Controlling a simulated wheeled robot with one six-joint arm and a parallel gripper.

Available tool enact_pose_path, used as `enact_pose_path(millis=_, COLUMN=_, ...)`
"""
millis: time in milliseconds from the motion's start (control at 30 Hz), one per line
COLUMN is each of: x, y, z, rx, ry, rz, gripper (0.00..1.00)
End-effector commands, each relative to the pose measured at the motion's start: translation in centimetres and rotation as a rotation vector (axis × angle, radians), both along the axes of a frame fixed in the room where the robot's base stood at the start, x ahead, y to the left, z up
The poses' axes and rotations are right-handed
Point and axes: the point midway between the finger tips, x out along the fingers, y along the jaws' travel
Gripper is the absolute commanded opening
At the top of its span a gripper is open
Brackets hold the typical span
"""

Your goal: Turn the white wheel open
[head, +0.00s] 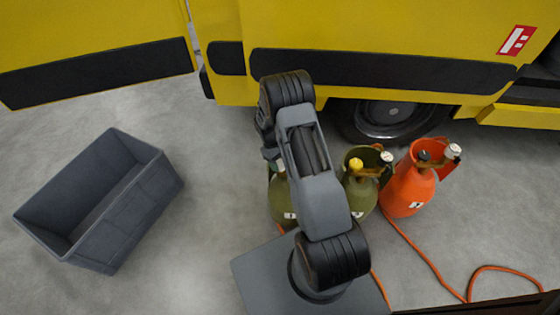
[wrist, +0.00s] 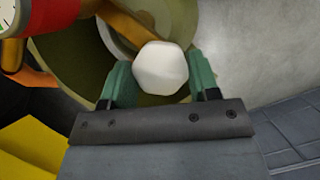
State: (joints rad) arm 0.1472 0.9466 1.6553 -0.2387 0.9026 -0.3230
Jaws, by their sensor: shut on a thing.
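The white wheel (wrist: 160,68) is a faceted white knob in the wrist view, in front of an olive-green cylinder (wrist: 75,62) and a brass-coloured part (wrist: 128,22). My gripper (wrist: 161,80) has its two green fingers on either side of the wheel and is shut on it. In the head view my gripper (head: 272,157) is above an olive cylinder (head: 281,202), partly hidden by my arm. The wheel itself is hidden there. A red part with a round dial (wrist: 38,14) is at the upper left of the wrist view.
An orange hose (head: 430,262) lies on the floor. A grey crate (head: 128,215) is at left; a yellow vehicle (head: 380,30) stands behind. Floor between crate and cylinders is clear.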

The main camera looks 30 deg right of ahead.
Motion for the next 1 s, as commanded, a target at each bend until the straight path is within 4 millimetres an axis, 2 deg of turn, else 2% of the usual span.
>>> enact_pose_path(millis=500, x=-0.02, y=0.15, z=0.11, rx=0.000, ry=-0.003, rz=0.430, gripper=0.32)
enact_pose_path(millis=1000, x=0.00, y=0.19, z=0.07, rx=-0.001, ry=-0.005, rz=0.607, gripper=0.32)
